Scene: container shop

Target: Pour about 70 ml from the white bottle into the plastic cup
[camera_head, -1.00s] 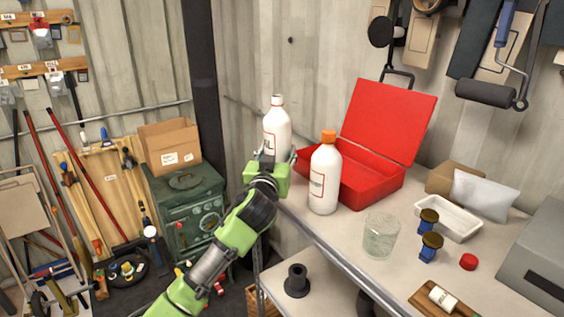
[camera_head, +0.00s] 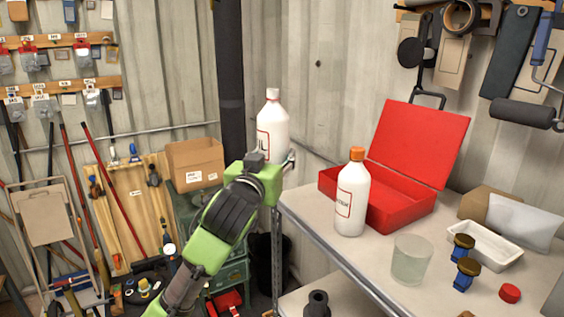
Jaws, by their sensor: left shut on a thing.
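A white bottle (camera_head: 272,128) with a partly hidden label and no cap visible on its neck is upright in my left gripper (camera_head: 268,160). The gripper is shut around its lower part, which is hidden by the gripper. It is in the air, just left of the bench's left edge. The clear plastic cup (camera_head: 411,262) stands upright on the bench, to the right of and below the held bottle, well apart from it. A second white bottle with an orange cap (camera_head: 350,205) stands on the bench between them. My right gripper is not in view.
An open red case (camera_head: 400,205) lies behind the capped bottle. A white tray (camera_head: 485,245), two small blue items with dark tops (camera_head: 463,250) and a red cap (camera_head: 510,293) are right of the cup. A green safe-like box (camera_head: 225,275) stands below left.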

